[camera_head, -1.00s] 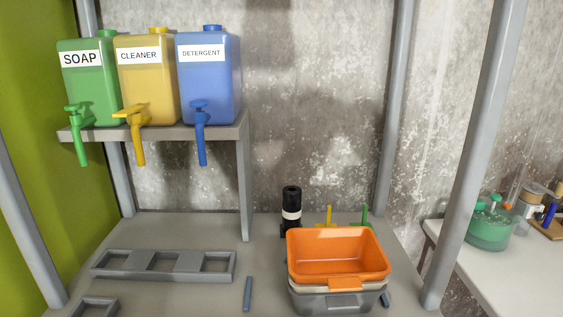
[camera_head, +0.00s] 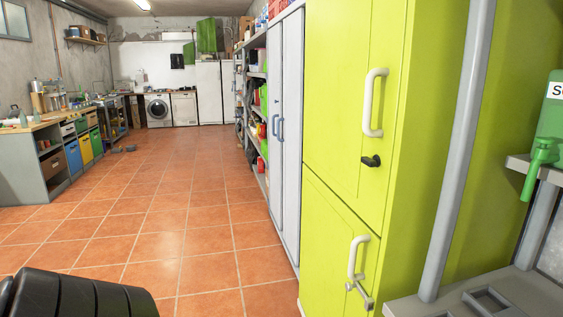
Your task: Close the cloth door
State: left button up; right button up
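I cannot tell which door is the cloth door. A tall lime-green cabinet stands close on the right, with an upper door (camera_head: 345,90) and a lower door (camera_head: 335,240). Both look shut. The upper door has a white handle (camera_head: 373,103) and a black knob (camera_head: 371,161); the lower one has a white handle (camera_head: 355,258) and a grey latch (camera_head: 360,293). Beyond it is a pale grey cabinet (camera_head: 286,130) with blue handles, its doors looking shut. Neither gripper shows; a dark rounded part at the bottom left is probably mine.
A grey post (camera_head: 463,150) and grey rack table (camera_head: 500,296) stand at the right, with a green soap container (camera_head: 546,140). Open shelves (camera_head: 257,100), a washing machine (camera_head: 158,110) and a workbench (camera_head: 30,140) lie farther off. The tiled floor (camera_head: 180,220) is clear in the middle.

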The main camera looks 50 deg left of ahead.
aim_at(293, 25)
jog(key=u, duration=1.45)
